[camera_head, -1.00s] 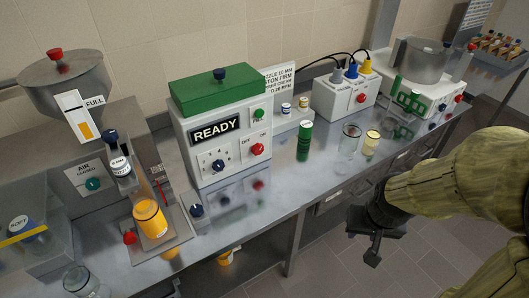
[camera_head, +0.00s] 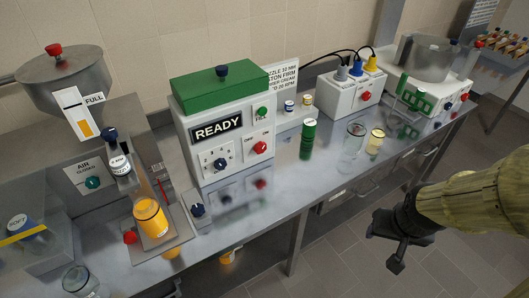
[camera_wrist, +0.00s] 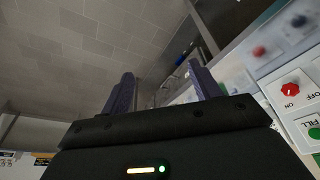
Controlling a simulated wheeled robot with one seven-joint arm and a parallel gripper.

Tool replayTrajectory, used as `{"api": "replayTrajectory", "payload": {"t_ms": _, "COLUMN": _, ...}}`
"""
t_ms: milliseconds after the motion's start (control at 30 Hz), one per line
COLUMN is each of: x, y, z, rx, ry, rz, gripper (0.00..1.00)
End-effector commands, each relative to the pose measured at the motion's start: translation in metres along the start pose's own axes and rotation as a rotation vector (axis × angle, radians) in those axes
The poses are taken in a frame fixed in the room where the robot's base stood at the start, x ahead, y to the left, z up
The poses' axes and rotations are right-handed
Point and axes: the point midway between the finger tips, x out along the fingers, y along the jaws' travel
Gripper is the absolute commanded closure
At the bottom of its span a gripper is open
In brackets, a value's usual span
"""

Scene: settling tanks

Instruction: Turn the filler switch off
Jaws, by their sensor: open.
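A white control box (camera_head: 185,150) with a green top stands on the steel bench and reads READY. On its front is a red knob (camera_head: 260,147) between OFF and ON labels, below a green FILL button (camera_head: 262,113). The red knob also shows at the right of the wrist view (camera_wrist: 290,89), with the FILL button (camera_wrist: 315,132) near it. Which label the knob points at is too small to tell. My gripper (camera_head: 397,258) is in front of the bench, low and right of the box, apart from it. Its fingers (camera_wrist: 160,92) are spread and empty.
A filling station with a hopper (camera_head: 65,75) and an orange-filled jar (camera_head: 150,217) stands at left. A green cylinder (camera_head: 308,138), glass jar (camera_head: 352,142) and cream jar (camera_head: 375,142) stand right of the box. Another white box (camera_head: 340,98) has a red knob too. The floor before the bench is free.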

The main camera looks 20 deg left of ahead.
Motion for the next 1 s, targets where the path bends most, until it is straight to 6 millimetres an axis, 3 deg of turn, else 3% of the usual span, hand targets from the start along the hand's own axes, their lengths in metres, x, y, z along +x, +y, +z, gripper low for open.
{"api": "replayTrajectory", "payload": {"t_ms": 267, "x": 0.078, "y": -0.028, "z": -0.068, "rx": -0.152, "ry": 0.321, "rz": -0.022, "gripper": 0.37}}
{"api": "replayTrajectory", "payload": {"t_ms": 400, "x": 0.109, "y": -0.062, "z": -0.106, "rx": -0.25, "ry": 0.526, "rz": -0.081, "gripper": 0.37}}
{"api": "replayTrajectory", "payload": {"t_ms": 600, "x": 0.139, "y": -0.126, "z": -0.142, "rx": -0.386, "ry": 0.805, "rz": -0.229, "gripper": 0.37}}
{"api": "replayTrajectory", "payload": {"t_ms": 800, "x": 0.159, "y": -0.198, "z": -0.147, "rx": -0.507, "ry": 1.051, "rz": -0.449, "gripper": 0.37}}
{"api": "replayTrajectory", "payload": {"t_ms": 1000, "x": 0.16, "y": -0.247, "z": -0.134, "rx": -0.577, "ry": 1.204, "rz": -0.648, "gripper": 0.37}}
